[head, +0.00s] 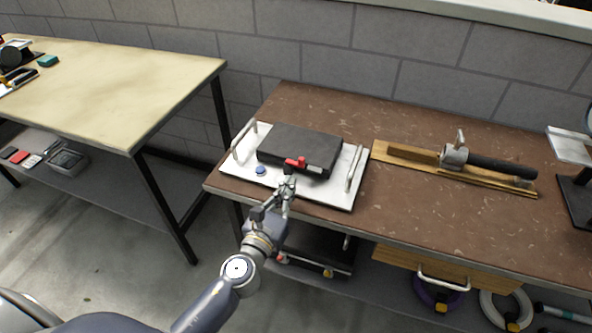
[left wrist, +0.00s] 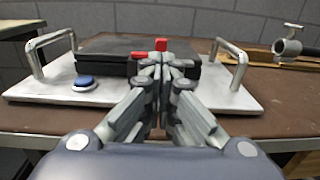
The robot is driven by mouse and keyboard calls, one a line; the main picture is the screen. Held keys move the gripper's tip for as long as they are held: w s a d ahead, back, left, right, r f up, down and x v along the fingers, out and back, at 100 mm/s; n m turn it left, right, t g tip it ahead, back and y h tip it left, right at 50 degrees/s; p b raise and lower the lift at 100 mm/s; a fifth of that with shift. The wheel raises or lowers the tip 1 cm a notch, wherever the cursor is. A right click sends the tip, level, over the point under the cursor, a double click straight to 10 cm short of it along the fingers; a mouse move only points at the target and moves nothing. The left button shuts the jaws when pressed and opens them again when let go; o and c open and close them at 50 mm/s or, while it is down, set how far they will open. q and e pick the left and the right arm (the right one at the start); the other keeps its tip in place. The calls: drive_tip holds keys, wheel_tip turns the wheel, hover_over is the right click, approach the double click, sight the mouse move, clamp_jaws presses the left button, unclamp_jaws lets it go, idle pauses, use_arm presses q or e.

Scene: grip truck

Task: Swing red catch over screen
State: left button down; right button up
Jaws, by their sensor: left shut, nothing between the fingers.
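The red catch (head: 296,162) sits at the front edge of a flat black block, the screen (head: 298,142), in the head view. In the left wrist view the red catch (left wrist: 161,45) shows just beyond my fingertips, partly hidden by them. The screen (left wrist: 110,46) lies on a white plate (head: 330,194) with a metal handle at each side. A blue button (head: 261,170) is on the plate, left of the catch. My left gripper (head: 289,181) is shut and empty, just in front of the catch; I cannot tell whether it touches. My right gripper is not in view.
The brown workbench (head: 420,222) carries a wooden board (head: 405,156) with a metal clamp and black tube to the right. The plate's handles (head: 355,168) rise beside the screen. A pale table (head: 120,90) stands left, across a gap.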

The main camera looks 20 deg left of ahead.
sight(301, 166)
use_arm(q)
drive_tip(key=w, duration=0.5)
drive_tip(key=shift+w+d, duration=0.2)
drive_tip(key=shift+w, duration=0.1)
drive_tip(key=shift+p, duration=0.3)
